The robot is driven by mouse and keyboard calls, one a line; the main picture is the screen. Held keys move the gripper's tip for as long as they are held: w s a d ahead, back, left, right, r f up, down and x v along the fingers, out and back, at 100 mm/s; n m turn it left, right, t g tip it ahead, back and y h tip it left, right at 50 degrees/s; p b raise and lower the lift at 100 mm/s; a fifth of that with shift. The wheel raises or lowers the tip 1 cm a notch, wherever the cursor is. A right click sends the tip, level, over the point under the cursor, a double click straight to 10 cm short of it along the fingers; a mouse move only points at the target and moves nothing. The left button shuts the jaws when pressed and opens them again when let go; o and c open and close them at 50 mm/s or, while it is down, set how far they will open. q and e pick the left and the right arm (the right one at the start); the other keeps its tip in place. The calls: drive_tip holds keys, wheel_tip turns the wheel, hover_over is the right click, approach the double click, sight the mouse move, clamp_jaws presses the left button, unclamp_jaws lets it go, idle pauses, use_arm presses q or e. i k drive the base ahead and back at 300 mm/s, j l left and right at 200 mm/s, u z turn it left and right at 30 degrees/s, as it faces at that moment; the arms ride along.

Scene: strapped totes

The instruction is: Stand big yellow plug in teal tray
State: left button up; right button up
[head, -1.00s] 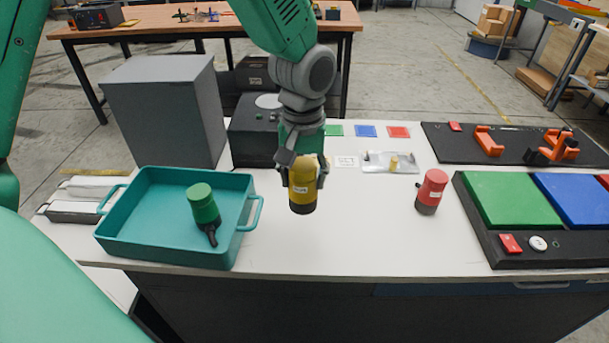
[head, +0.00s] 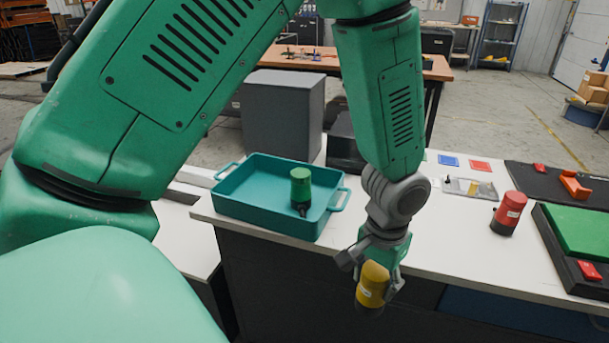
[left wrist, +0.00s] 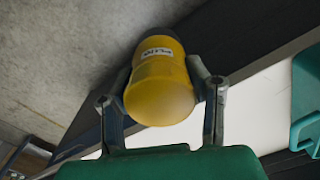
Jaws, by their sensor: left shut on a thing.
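The big yellow plug (head: 373,284) has a dark end and a white label. My left gripper (head: 376,268) is shut on it and holds it in front of the table's front edge, dark end down and a little tilted. The left wrist view shows the yellow plug (left wrist: 160,88) between the two fingers of my left gripper (left wrist: 162,98). The teal tray (head: 262,215) stands on the table to the left of the gripper. A green plug (head: 301,186) stands in the tray, toward its right side. My right gripper is not in view.
A red plug (head: 509,212) stands on the white table (head: 455,242) at the right. A grey box (head: 283,115) stands behind the tray. A board with a green panel (head: 585,228) is at the far right. The table between tray and red plug is mostly clear.

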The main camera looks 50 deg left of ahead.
sight(260, 194)
drive_tip(key=u, duration=1.1)
drive_tip(key=j, duration=0.1)
